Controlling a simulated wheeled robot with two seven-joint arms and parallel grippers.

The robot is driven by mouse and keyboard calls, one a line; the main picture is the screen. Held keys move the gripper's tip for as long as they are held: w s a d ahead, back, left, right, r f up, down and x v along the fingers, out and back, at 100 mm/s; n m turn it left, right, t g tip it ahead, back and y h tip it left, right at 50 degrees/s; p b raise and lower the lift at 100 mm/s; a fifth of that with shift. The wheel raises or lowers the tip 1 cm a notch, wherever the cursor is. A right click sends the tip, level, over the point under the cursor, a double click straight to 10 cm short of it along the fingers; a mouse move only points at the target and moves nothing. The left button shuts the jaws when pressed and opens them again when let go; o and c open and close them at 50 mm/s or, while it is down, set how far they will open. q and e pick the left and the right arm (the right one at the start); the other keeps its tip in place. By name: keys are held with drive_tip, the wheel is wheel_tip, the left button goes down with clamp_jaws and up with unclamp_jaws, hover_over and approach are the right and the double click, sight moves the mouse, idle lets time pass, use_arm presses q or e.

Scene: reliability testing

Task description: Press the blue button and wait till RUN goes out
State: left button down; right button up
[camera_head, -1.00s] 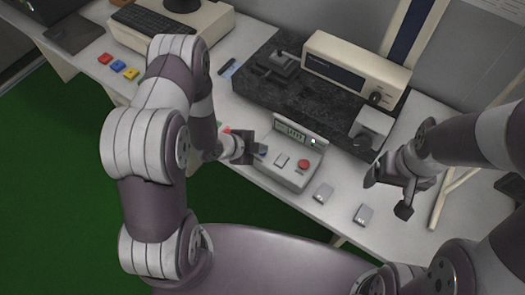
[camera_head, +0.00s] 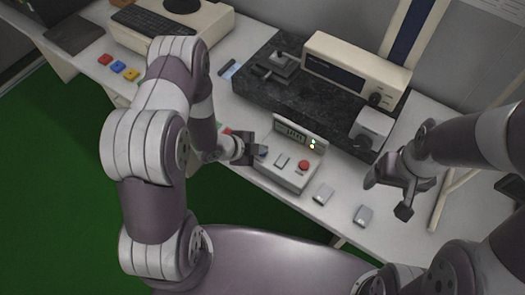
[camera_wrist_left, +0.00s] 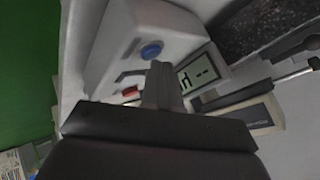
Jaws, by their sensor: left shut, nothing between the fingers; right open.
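The control box (camera_head: 287,178) stands on the white table in front of the dark slab. It has a red button (camera_head: 303,166), a grey button (camera_head: 282,160) and a raised display (camera_head: 289,131). Two small lamps (camera_head: 312,144) are lit right of the display; their labels are too small to read. The blue button (camera_wrist_left: 151,50) shows clearly in the left wrist view; in the head view my gripper mostly hides it. My left gripper (camera_head: 256,152) is shut and empty, its tips (camera_wrist_left: 160,72) beside the blue button; contact cannot be told. My right gripper (camera_head: 388,192) is open and empty, right of the box.
Two small grey blocks (camera_head: 323,193) (camera_head: 364,215) lie right of the box. A dark stone slab (camera_head: 285,95) with a cream instrument (camera_head: 357,70) stands behind. Red, blue and yellow blocks (camera_head: 118,67) lie at the far left.

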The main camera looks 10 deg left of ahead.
use_arm(q)
drive_tip(key=shift+r, duration=0.55)
drive_tip(key=shift+r+p, duration=0.1)
drive_tip(key=shift+p, duration=0.25)
